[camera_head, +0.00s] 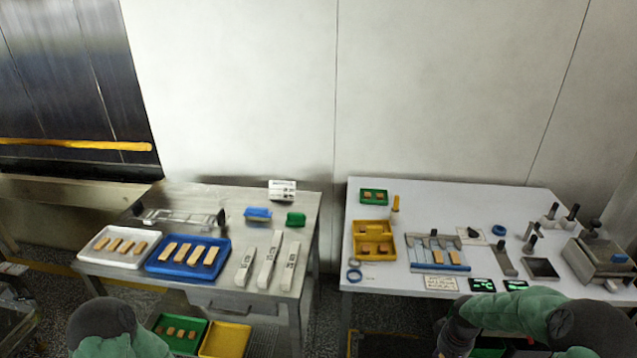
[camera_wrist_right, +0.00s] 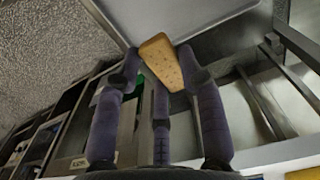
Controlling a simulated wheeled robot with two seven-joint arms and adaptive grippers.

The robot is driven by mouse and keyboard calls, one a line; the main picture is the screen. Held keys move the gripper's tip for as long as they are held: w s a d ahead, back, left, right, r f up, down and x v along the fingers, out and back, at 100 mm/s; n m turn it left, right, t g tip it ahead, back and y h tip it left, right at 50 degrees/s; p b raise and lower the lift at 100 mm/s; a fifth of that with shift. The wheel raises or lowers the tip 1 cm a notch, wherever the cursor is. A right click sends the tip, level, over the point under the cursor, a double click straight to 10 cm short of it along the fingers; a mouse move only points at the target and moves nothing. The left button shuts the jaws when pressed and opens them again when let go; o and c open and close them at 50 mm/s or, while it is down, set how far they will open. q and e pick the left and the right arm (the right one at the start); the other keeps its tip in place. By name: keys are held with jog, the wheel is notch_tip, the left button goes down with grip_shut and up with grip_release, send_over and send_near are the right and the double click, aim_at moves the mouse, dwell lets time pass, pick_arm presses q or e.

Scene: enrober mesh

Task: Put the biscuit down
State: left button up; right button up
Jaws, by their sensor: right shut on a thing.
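In the right wrist view, my right gripper (camera_wrist_right: 160,72) is shut on a tan biscuit (camera_wrist_right: 161,58), which sticks out beyond the fingertips, tilted. A pale flat panel (camera_wrist_right: 180,15) lies behind the biscuit; I cannot tell whether they touch. In the head view my right arm comes in at the bottom right, and its gripper and the held biscuit cannot be made out. My left gripper is out of view; only part of that arm shows at the bottom left.
The left steel table holds a white tray (camera_head: 84,253) and a blue tray (camera_head: 150,266) of biscuits. The right white table (camera_head: 455,197) holds a yellow box (camera_head: 374,246), a slotted fixture (camera_head: 412,256) with biscuits, and a grey machine (camera_head: 598,258). Green and yellow trays (camera_head: 225,340) sit below.

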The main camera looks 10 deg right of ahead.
jog(key=w+a+r+n+b, duration=0.1)
jog(key=a, duration=1)
jog(key=w+a+r+n+b, duration=0.1)
jog(key=w+a+b, duration=0.1)
jog(key=a, duration=0.9)
jog(key=shift+w, duration=0.2)
